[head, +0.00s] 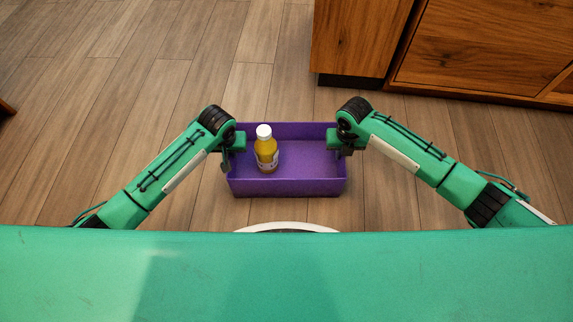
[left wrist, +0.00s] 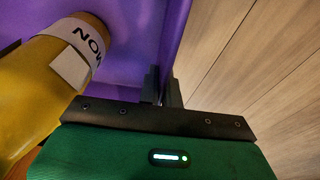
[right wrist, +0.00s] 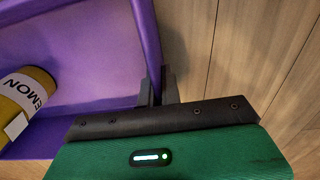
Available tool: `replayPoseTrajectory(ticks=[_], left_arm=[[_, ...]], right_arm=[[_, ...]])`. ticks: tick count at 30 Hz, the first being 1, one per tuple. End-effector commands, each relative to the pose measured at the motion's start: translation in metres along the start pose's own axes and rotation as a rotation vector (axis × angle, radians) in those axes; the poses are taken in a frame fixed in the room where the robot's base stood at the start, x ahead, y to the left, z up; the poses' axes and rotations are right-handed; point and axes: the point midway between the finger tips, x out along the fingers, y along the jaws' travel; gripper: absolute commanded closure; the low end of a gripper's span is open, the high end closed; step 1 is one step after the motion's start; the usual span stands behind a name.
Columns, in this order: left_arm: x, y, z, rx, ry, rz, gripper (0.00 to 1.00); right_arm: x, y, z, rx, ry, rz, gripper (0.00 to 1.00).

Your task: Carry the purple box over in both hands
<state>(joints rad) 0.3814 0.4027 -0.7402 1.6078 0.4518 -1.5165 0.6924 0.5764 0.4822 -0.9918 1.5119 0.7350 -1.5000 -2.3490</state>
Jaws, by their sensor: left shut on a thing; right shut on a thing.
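The purple box (head: 305,183) is an open-topped tray, held between my two arms above the wooden floor in the head view. A yellow bottle (head: 266,153) with a white cap and a label stands in its left part; the bottle also shows in the left wrist view (left wrist: 38,95), and its label reads "LEMON" in the right wrist view (right wrist: 22,98). My left gripper (head: 232,150) is shut on the box's left wall, seen between the fingers in the left wrist view (left wrist: 162,88). My right gripper (head: 340,146) is shut on the right wall, also seen in the right wrist view (right wrist: 157,90).
Wooden cabinets (head: 480,45) stand at the back right, with a near corner (head: 352,80) beyond the box. The plank floor (head: 150,80) is open to the left and behind the box. A dark wooden edge (head: 5,108) shows at the far left.

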Motion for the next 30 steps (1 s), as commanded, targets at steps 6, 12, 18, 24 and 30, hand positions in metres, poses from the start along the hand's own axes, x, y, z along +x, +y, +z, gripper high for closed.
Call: replayPoseTrajectory(ticks=[6, 12, 18, 24, 30], left_arm=[[-0.002, 0.0, -0.001, 0.0, 0.002, 0.001, 1.0], [-0.007, 0.0, -0.002, 0.0, 0.002, 0.001, 1.0], [-0.019, 0.0, -0.004, 0.0, 0.002, 0.001, 1.0], [-0.034, 0.0, -0.006, 0.0, 0.002, 0.001, 1.0], [-0.047, 0.0, -0.008, 0.0, 0.002, 0.001, 1.0]], right_arm=[[-0.002, 0.0, 0.001, 0.0, -0.002, 0.001, 1.0], [-0.007, 0.0, 0.001, 0.0, -0.002, 0.001, 1.0], [-0.019, 0.0, 0.001, 0.0, -0.002, 0.001, 1.0], [-0.035, 0.0, 0.001, 0.0, -0.002, 0.001, 1.0], [-0.048, 0.0, 0.001, 0.0, -0.002, 0.001, 1.0]])
